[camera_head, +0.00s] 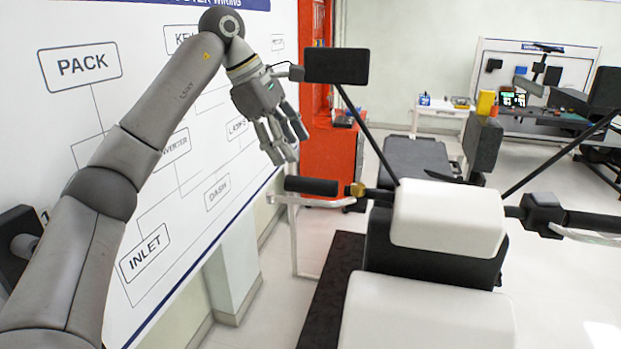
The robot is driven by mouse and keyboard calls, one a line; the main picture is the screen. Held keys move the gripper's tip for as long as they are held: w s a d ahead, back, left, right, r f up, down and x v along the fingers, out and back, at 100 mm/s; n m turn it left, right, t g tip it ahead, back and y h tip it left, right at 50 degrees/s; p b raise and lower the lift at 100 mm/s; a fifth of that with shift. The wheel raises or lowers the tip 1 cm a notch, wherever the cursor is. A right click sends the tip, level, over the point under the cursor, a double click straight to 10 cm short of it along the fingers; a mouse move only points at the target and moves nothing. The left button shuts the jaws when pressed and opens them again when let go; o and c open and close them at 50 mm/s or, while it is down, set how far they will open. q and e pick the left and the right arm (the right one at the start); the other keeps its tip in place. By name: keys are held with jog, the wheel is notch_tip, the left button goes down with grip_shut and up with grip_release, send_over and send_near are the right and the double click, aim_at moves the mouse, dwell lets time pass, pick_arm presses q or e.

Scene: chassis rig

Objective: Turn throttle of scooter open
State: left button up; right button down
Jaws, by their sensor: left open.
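The scooter shows a white front panel (447,215) with a handlebar running to both sides. A black grip (312,186) with a brass-coloured collar (356,190) is at the handlebar's left end. Another dark grip (592,221) is at the right end and runs to the picture's edge. Which grip is the throttle is not marked. My left gripper (286,146) is open and empty, fingers pointing down, above and slightly left of the left grip, with a visible gap. My right gripper is not in view.
A black mirror (337,66) on a stalk stands right of my left gripper. A wiring board (135,255) stands close on the left. A red cabinet (329,150) and workbench (545,120) are behind.

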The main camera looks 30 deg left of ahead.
aim_at(313, 179)
pick_arm(q)
jog(key=p+x, duration=0.1)
jog(key=x, duration=0.9)
jog(key=shift+d+p, duration=0.15)
jog(key=shift+p, duration=0.25)
jog(key=c, duration=1)
jog(key=shift+r+p, duration=0.15)
jog(key=shift+p, duration=0.3)
jog(key=g+p, duration=0.1)
jog(key=p, duration=0.1)
jog(key=g+p, duration=0.1)
jog(key=p, duration=0.2)
jog(key=g+p, duration=0.1)
jog(key=p, duration=0.2)
jog(key=shift+w+r+n+h, duration=0.2)
jog(key=shift+w+n+h, duration=0.1)
jog(key=shift+h, duration=0.1)
jog(key=shift+w+f+g+p, duration=0.1)
jog(key=shift+f+g+p, duration=0.15)
jog(key=shift+g+p, duration=0.75)
jog(key=shift+w+n+g+h+p, duration=0.1)
jog(key=shift+n+g+h+p, duration=0.3)
jog(key=shift+g+p, duration=0.25)
